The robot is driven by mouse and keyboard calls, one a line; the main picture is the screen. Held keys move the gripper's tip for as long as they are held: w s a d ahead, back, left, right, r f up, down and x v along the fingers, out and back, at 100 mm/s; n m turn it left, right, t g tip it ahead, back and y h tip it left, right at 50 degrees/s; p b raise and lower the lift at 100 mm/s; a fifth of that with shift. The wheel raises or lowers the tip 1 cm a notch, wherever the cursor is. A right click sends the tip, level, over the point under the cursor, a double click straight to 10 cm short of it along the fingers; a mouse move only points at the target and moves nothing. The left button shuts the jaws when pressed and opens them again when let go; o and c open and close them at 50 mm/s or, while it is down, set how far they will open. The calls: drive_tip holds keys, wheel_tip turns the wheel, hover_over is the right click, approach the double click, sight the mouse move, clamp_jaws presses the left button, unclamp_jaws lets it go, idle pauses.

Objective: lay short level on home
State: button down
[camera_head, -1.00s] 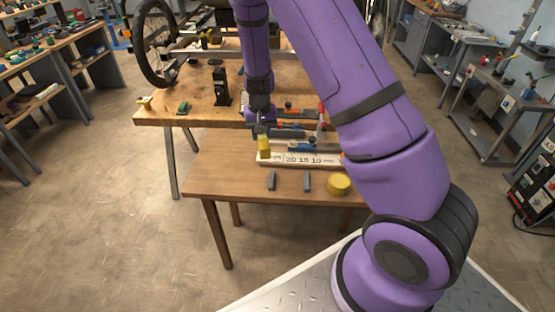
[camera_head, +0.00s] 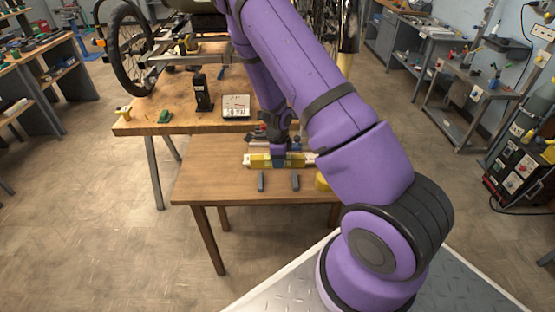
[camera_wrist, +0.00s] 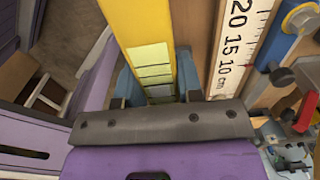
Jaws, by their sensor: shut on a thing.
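My gripper (camera_head: 281,150) is shut on a yellow level (camera_head: 262,161) and holds it over the small table. In the head view the level runs left to right, in front of the pale ruler-marked strip. In the wrist view my gripper (camera_wrist: 156,88) has a finger on each side of the level (camera_wrist: 134,20), which carries pale green panels. I cannot tell which spot is home. The level's underside is hidden.
The ruler-marked strip (camera_wrist: 232,45) lies beside the level, with blue and red tools beyond it. A yellow round object (camera_head: 322,181) sits at the right, partly behind my arm. The small table's front left (camera_head: 215,185) is clear. A higher workbench (camera_head: 180,115) stands behind.

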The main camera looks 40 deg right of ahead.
drive_tip(key=shift+f, duration=2.9)
drive_tip(key=shift+f, duration=0.65)
drive_tip(key=c, duration=0.7)
unclamp_jaws()
wheel_tip(320, 180, up, 11)
drive_tip(key=shift+f, duration=0.1)
